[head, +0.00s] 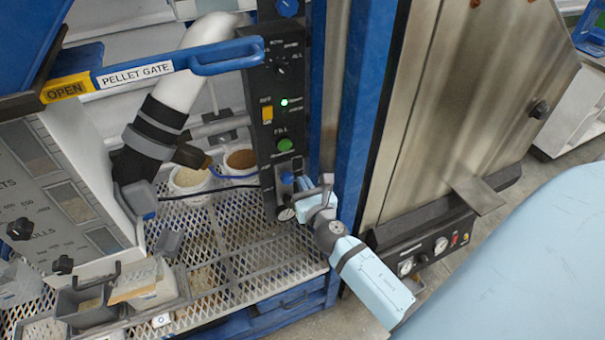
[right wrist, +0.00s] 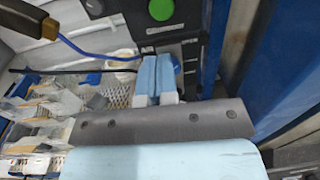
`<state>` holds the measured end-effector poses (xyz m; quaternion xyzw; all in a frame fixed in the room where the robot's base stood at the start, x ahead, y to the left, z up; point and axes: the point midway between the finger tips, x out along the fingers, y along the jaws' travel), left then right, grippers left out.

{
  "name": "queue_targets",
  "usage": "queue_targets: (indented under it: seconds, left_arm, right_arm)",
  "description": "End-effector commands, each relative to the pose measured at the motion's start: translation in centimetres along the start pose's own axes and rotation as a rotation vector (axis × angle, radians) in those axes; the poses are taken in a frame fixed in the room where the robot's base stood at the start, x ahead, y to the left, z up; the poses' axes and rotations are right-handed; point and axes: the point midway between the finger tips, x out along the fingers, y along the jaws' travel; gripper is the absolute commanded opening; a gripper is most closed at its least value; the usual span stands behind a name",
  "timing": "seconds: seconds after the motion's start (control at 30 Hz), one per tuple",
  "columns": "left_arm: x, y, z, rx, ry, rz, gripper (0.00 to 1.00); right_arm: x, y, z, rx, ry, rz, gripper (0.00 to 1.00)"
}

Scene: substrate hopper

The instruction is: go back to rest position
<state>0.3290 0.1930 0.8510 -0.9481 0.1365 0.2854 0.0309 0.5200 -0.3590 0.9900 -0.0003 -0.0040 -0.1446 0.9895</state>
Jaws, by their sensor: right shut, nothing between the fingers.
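My right gripper (head: 300,184) is in front of the lower part of the black control panel (head: 278,88), near its gauge and blue knob. In the right wrist view its two light blue fingers (right wrist: 156,80) are together with nothing between them. The panel shows a green button (head: 286,144), a lit green lamp and a yellow switch (head: 267,113). The green button also shows above the fingers in the right wrist view (right wrist: 161,9). I cannot tell whether the fingertips touch the panel. My left gripper is not in view.
A blue pellet gate handle (head: 226,56) with an OPEN label crosses the upper left. Two buckets of pellets (head: 192,182) stand on the mesh deck (head: 240,262). Small bins (head: 88,304) sit at the lower left. A steel cabinet (head: 450,100) and blue post (head: 365,110) stand to the right.

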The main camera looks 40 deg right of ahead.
Motion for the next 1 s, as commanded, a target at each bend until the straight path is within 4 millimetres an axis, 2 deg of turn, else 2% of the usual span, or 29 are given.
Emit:
queue_targets:
  seconds: [0.4,0.47,0.53,0.67,0.77,0.9,1.0]
  left_arm:
    - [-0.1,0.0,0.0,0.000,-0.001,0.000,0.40]
    - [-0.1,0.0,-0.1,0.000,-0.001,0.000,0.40]
    - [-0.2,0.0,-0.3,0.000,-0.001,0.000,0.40]
    - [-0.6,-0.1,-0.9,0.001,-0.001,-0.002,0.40]
    - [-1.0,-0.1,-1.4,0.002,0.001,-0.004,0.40]
    - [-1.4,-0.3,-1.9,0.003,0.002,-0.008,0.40]
    - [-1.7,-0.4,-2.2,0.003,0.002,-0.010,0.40]
  right_arm:
    - [-0.1,0.1,-0.1,0.014,0.004,0.002,0.00]
    - [-0.4,0.2,-0.4,0.066,0.017,0.007,0.00]
    - [-1.3,0.6,-1.0,0.205,0.051,0.017,0.00]
    - [-4.5,2.0,-3.3,0.679,0.181,0.022,0.00]
    - [-7.9,3.5,-5.5,1.145,0.322,-0.027,0.00]
    - [-13.2,5.9,-8.0,1.781,0.529,-0.196,0.00]
    - [-16.9,7.4,-9.2,2.172,0.653,-0.381,0.00]
